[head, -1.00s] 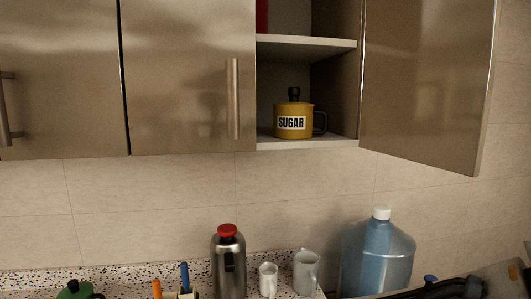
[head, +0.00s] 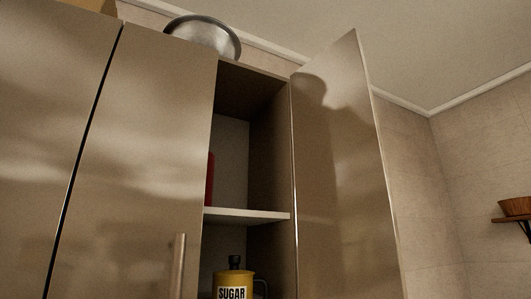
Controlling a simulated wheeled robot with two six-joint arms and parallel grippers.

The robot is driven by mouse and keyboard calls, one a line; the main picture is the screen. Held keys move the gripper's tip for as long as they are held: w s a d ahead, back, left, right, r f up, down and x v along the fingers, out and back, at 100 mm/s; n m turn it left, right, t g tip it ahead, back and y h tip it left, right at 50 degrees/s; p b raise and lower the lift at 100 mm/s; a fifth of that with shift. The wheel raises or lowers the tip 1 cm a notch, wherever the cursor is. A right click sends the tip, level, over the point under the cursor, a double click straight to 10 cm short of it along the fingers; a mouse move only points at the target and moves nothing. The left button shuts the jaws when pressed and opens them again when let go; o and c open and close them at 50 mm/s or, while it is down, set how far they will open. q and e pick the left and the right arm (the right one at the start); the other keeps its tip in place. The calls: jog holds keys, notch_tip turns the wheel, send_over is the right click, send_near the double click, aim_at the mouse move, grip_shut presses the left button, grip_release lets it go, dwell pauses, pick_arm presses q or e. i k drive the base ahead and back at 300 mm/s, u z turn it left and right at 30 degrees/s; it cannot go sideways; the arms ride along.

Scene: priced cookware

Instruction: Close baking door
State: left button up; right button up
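A wall cabinet door (head: 343,180) stands swung open at the right in the head view, its hinge side next to the cabinet opening. I cannot tell from the picture whether it is the baking door. Inside the open cabinet are a shelf (head: 247,215), a yellow canister labelled SUGAR (head: 232,293) below it, and part of a red item (head: 210,178) above it. The neighbouring door (head: 145,150) is shut and has a vertical bar handle (head: 178,268). Neither of my grippers is in view.
A metal bowl (head: 205,36) sits on top of the cabinet. Bare tiled wall (head: 425,200) lies between the open door and that shelf. The counter is out of view.

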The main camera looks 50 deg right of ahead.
aim_at(350, 247)
jog(key=u, duration=2.15)
jog(key=k, duration=2.65)
jog(key=z, duration=1.85)
jog(key=k, duration=0.55)
jog(key=z, duration=0.7)
jog(key=i, duration=0.55)
jog(key=u, duration=0.15)
